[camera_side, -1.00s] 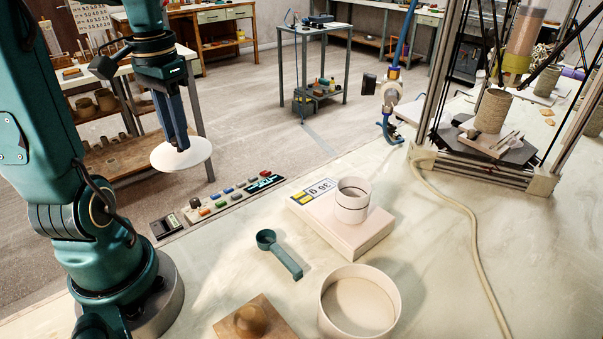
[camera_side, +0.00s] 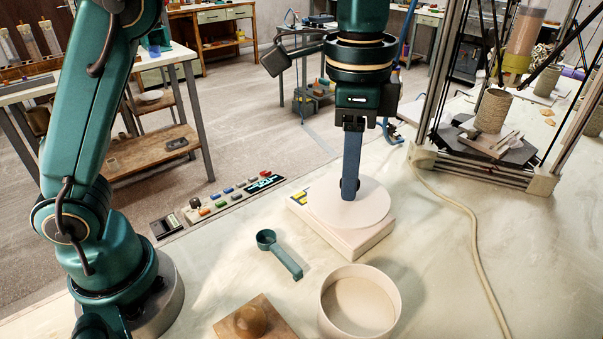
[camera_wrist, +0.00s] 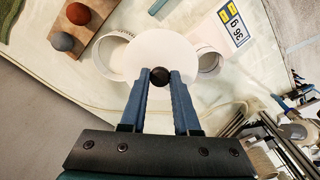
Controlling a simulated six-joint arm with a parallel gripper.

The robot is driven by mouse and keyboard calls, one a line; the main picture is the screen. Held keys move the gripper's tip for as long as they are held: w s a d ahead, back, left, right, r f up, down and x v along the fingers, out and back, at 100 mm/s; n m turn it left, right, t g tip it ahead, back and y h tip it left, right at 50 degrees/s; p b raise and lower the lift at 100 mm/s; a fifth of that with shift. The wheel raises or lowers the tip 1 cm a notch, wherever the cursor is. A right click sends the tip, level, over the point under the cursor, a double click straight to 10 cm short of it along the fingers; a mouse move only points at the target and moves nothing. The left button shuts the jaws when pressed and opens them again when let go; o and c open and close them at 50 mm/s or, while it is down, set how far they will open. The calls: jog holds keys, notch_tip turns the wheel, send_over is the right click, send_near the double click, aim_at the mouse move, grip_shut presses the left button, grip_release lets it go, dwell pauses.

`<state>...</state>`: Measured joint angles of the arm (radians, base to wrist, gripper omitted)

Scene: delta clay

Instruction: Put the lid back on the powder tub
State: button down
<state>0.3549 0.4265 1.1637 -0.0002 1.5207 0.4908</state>
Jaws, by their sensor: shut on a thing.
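My gripper (camera_side: 349,188) is shut on the dark knob of the round white lid (camera_side: 372,207). It holds the lid roughly level, in front of the pale scale in the side view and hiding the small cup there. In the wrist view the lid (camera_wrist: 150,50) hangs below my fingers (camera_wrist: 160,76), between the tub and the small cup, partly covering both. The wide cream powder tub (camera_side: 327,311) stands open at the front of the bench in the side view, with pale powder inside. The lid is apart from the tub.
The pale scale (camera_side: 352,244) sits behind the tub. Its cup (camera_wrist: 208,63) and 36 g display (camera_wrist: 233,24) show in the wrist view. A teal scoop (camera_side: 283,257) and a wooden board with a clay ball (camera_side: 251,321) lie left of the tub. A hose (camera_side: 462,235) runs at right.

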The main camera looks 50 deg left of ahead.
jog(key=s+d+f+m, duration=0.25)
jog(key=s+d, duration=0.25)
jog(key=d, duration=0.3)
jog(key=shift+m, duration=0.45)
jog(key=shift+w+f, duration=0.2)
jog(key=shift+f, duration=2.55)
jog(key=shift+a+f, duration=0.1)
jog(key=shift+f, duration=0.1)
jog(key=shift+c, duration=0.4)
grip_release()
notch_tip(320, 180, up, 7)
dwell(0.6)
